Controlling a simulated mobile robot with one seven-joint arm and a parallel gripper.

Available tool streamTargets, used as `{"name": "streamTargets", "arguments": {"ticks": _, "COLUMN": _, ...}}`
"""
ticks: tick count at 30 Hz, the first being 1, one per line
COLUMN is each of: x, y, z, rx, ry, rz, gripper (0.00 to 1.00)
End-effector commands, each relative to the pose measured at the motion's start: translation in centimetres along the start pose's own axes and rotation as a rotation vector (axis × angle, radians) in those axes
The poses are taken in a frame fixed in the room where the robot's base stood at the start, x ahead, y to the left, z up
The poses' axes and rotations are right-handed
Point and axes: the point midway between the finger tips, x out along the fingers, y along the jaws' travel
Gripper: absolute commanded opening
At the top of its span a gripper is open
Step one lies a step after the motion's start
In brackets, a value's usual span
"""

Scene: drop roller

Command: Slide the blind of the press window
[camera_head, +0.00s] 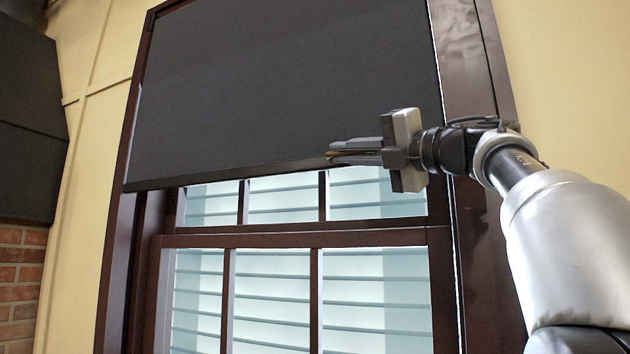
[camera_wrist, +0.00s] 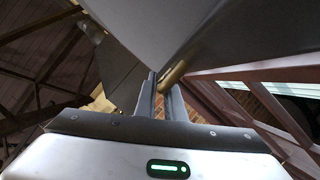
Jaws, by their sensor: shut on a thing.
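The window (camera_head: 300,238) has a dark brown frame and panes with pale slats behind them. Its dark grey blind (camera_head: 280,85) covers the upper part, and the blind's bottom bar (camera_head: 230,174) hangs just above the middle rail. My gripper (camera_head: 332,152) reaches in from the right and is shut at the bottom bar, right of its middle. In the wrist view the fingers (camera_wrist: 160,98) close at the bar's edge (camera_wrist: 172,75), with the blind (camera_wrist: 150,25) above. The fingers hide the gripped part of the bar.
A dark panel (camera_head: 28,115) hangs on the left over a brick wall (camera_head: 22,270). Cream wall (camera_head: 570,80) flanks the window. The thick right side of the window frame (camera_head: 470,100) stands close behind my wrist. The lower panes are uncovered.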

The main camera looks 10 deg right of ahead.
Motion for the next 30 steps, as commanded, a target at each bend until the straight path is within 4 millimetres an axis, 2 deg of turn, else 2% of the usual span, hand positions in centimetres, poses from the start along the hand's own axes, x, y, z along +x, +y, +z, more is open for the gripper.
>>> {"name": "streamTargets", "arguments": {"ticks": 6, "x": 0.22, "y": 0.94, "z": 0.57, "rx": -0.002, "ry": -0.002, "rz": 0.001, "gripper": 0.0}}
{"name": "streamTargets", "arguments": {"ticks": 17, "x": 0.22, "y": 1.0, "z": 0.64, "rx": -0.001, "ry": -0.002, "rz": 0.001, "gripper": 0.0}}
{"name": "streamTargets", "arguments": {"ticks": 18, "x": 0.22, "y": 1.0, "z": 0.63, "rx": -0.001, "ry": -0.002, "rz": 0.0, "gripper": 0.14}}
{"name": "streamTargets", "arguments": {"ticks": 19, "x": 0.22, "y": 1.0, "z": 0.63, "rx": -0.001, "ry": -0.002, "rz": 0.0, "gripper": 0.17}}
{"name": "streamTargets", "arguments": {"ticks": 30, "x": -0.35, "y": 0.87, "z": 0.6, "rx": -0.002, "ry": -0.003, "rz": -0.001, "gripper": 0.17}}
